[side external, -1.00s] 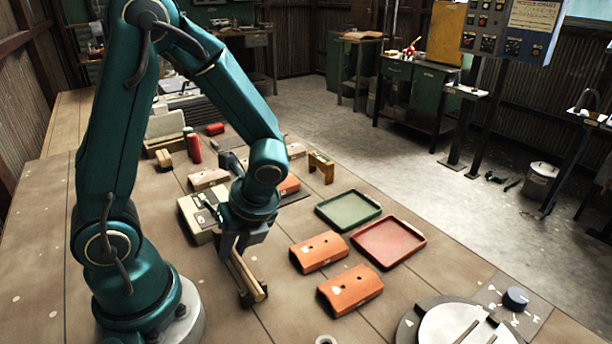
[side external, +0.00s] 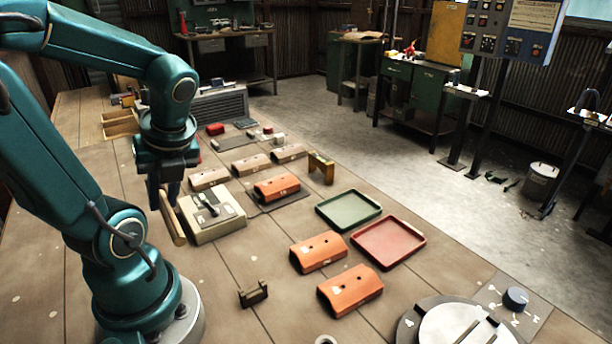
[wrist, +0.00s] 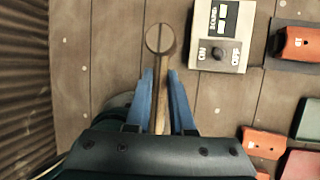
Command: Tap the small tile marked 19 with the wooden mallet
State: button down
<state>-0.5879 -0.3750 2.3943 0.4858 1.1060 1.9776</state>
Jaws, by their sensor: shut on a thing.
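My gripper (side external: 168,190) is shut on the wooden mallet (side external: 173,222), just left of the beige switch box. In the wrist view my gripper (wrist: 161,95) has its blue fingers on either side of the mallet's handle, and the round mallet head (wrist: 160,38) points forward, away from the fingers. I cannot make out a 19 on any piece. An orange block (side external: 277,188) with a small unclear mark lies on a dark plate behind the box. Two more orange blocks, a middle one (side external: 318,252) and a front one (side external: 350,291), lie nearer the front.
The beige switch box (side external: 225,222) with a lever stands right of the mallet. Tan blocks (side external: 250,165) lie behind it. A green tray (side external: 348,210) and a red tray (side external: 389,243) lie to the right. A small dark stand (side external: 253,293) is empty on the open front table.

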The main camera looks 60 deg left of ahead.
jog(key=shift+s+a+r, duration=0.35)
jog(key=shift+r, duration=0.05)
jog(key=w+a+r+m+t, duration=0.1)
jog(key=w+a+r+m, duration=0.15)
jog(key=w, duration=0.75)
jog(key=w+a+r+m+t, duration=0.1)
jog(key=w+a+r+m, duration=0.15)
jog(key=w, duration=0.75)
jog(key=w+d+f+m, duration=0.1)
jog(key=w+f, duration=0.3)
jog(key=f, duration=0.5)
jog(key=shift+f+t, duration=0.15)
jog(key=shift+t, duration=0.15)
jog(key=shift+f, duration=1.6)
notch_tip(320, 180, up, 8)
